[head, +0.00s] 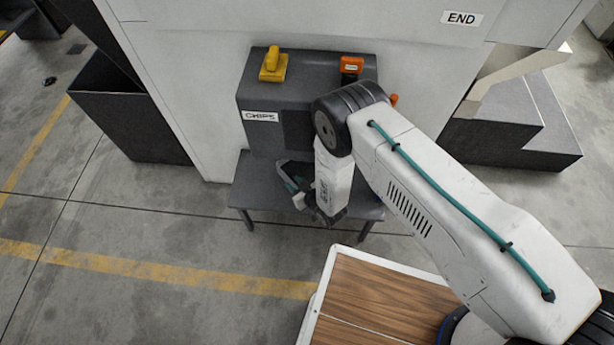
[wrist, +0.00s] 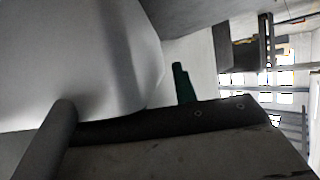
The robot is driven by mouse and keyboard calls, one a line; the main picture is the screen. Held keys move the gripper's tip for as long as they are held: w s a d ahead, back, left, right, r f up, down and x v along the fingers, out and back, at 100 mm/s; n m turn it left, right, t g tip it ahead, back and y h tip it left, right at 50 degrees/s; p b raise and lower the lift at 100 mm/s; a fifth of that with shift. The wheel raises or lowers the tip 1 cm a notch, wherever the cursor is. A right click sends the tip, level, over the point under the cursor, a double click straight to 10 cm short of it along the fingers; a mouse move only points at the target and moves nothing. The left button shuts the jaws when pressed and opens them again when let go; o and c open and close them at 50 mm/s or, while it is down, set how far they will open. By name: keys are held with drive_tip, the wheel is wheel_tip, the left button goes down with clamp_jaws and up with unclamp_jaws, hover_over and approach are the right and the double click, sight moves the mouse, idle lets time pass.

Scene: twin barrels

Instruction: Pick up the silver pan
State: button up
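I cannot clearly pick out the silver pan in the head view. My gripper (head: 292,186) is low over the dark grey table, in front of the grey box; my arm covers part of this area. Its fingers are small and dark there, and I cannot tell whether they are open or shut. In the wrist view a large, pale, smooth, curved surface (wrist: 75,60) fills the upper left, very close to the camera. I cannot tell whether it is the pan. A dark bar and a small green piece (wrist: 182,85) lie near it.
The grey box (head: 262,138) labelled CHIPS stands at the back of the table (head: 248,185). A yellow piece (head: 272,66) and an orange piece (head: 351,65) sit on top. A dark open bin (head: 125,125) stands left. A wood-topped surface (head: 375,300) is in front.

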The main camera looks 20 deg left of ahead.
drive_tip(key=shift+w+a+f, duration=0.1)
drive_tip(key=shift+a, duration=0.1)
clamp_jaws()
idle(1.3)
